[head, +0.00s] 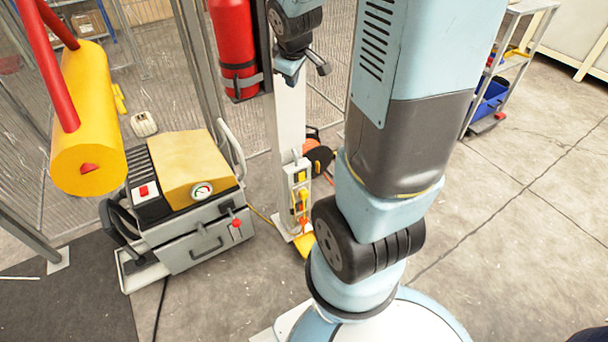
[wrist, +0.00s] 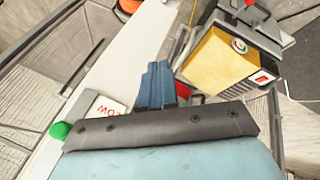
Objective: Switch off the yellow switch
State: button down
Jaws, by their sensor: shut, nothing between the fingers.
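A narrow grey control panel (head: 297,190) is fixed to the lower part of a white post. Yellow switch parts (head: 303,199) show on its front; they are too small to tell their position. In the wrist view, my gripper (wrist: 158,68) has its blue fingers together and nothing between them. It is over the white post, apart from the machine beyond. The yellow switch cannot be made out in the wrist view. A green button (wrist: 60,130) and a white label (wrist: 107,108) show near my gripper's base there.
A grey machine (head: 200,240) with a yellow top, gauge and red switch stands left of the post; it also shows in the wrist view (wrist: 225,62). A red extinguisher (head: 234,45) hangs behind. A yellow cylinder (head: 88,120) is at left.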

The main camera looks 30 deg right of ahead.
jog(key=w+d+f+n, duration=0.2)
jog(key=f, duration=0.3)
jog(key=w+d+f+n, duration=0.1)
jog(key=w+d+f, duration=0.1)
jog(key=f, duration=0.3)
jog(key=n, duration=0.3)
send_over(302, 177)
jog(key=s+a, duration=0.1)
jog(key=s, duration=0.3)
notch_tip(302, 177, down, 10)
jog(key=s+f+n+y, duration=0.1)
jog(key=s+f+n, duration=0.1)
jog(key=f, duration=0.7)
jog(key=s+d+f+n+g+y, duration=0.1)
jog(key=s+f+n, duration=0.2)
jog(key=f, duration=0.7)
jog(key=shift+s+d+f+n, duration=0.15)
jog(key=shift+s+d+n, duration=0.1)
jog(key=shift+n, duration=0.15)
jog(key=shift+w+a+f, duration=0.1)
jog(key=shift+w+f, duration=1.1)
jog(key=shift+f, duration=0.45)
jog(key=shift+w+d+f, duration=0.1)
jog(key=shift+w+f, duration=1.1)
jog(key=shift+f, duration=0.5)
jog(key=shift+w+a+f, duration=0.1)
jog(key=shift+w+f, duration=1.1)
jog(key=shift+f, duration=0.45)
